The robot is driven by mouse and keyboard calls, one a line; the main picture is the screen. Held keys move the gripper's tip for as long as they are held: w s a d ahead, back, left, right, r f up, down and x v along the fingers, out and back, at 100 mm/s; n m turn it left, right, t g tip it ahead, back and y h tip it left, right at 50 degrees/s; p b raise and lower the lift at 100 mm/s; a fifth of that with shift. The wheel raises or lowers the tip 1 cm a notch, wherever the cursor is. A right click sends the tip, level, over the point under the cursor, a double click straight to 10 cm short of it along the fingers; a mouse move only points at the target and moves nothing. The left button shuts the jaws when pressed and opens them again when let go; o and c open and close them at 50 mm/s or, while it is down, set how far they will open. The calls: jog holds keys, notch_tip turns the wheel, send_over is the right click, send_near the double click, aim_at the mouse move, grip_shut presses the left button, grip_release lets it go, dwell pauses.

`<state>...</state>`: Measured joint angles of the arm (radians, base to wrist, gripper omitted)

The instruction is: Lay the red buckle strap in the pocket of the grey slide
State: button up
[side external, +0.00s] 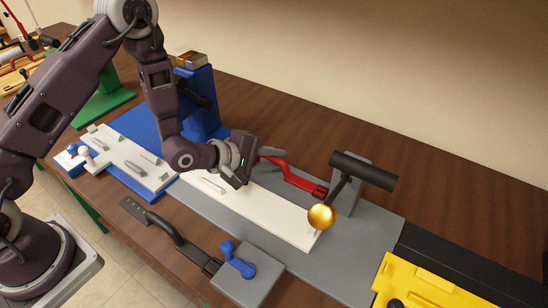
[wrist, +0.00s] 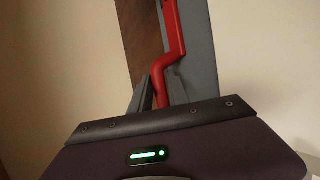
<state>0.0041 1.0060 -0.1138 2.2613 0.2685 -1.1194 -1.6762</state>
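The red buckle strap (side external: 296,177) runs from my gripper (side external: 259,156) down to the right in the side view, its far end near a grey upright block (side external: 350,198). In the wrist view the strap (wrist: 169,45) passes between the two grey fingers of my gripper (wrist: 163,90), which are closed about its near end. Whether the strap hangs clear or touches what lies below is hard to tell. A long grey slab (side external: 365,235) lies under a white strip (side external: 262,215); I cannot tell whether it is the grey slide, and no pocket is clearly visible.
A black lever (side external: 320,160) with a gold ball (side external: 321,216) stands close right of the strap. A black strap (side external: 167,228) reaches a grey block with a blue handle (side external: 232,259) in front. A yellow part (side external: 430,285) is at lower right; a blue stand (side external: 205,110) is behind my gripper.

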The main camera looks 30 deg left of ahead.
aim_at(270, 159)
jog(key=shift+o, duration=1.2)
jog(key=v, duration=0.6)
jog(key=shift+s+a, duration=0.1)
jog(key=shift+a, duration=0.1)
jog(key=s+a+r+m+g+y, duration=0.1)
jog(key=s+a+r+m+y, duration=0.2)
jog(key=r+m, duration=0.55)
jog(key=s+a+r+m+g+y, duration=0.1)
jog(key=s+a+r+m, duration=0.1)
jog(key=s+r, duration=0.3)
jog(key=s+a+r+m+g+y, duration=0.1)
jog(key=s+a+r+m, duration=0.2)
jog(key=s+r, duration=0.3)
jog(key=s, duration=0.4)
jog(key=shift+a+r+g, duration=0.2)
jog(key=shift+r+g, duration=0.1)
jog(key=shift+g, duration=0.1)
jog(key=shift+o, duration=0.4)
jog(key=s+m+g, duration=0.1)
jog(key=s+m, duration=0.1)
jog(key=s, duration=0.7)
jog(key=shift+d+r+m, duration=0.2)
jog(key=shift+r+m, duration=0.15)
jog(key=shift+r, duration=0.1)
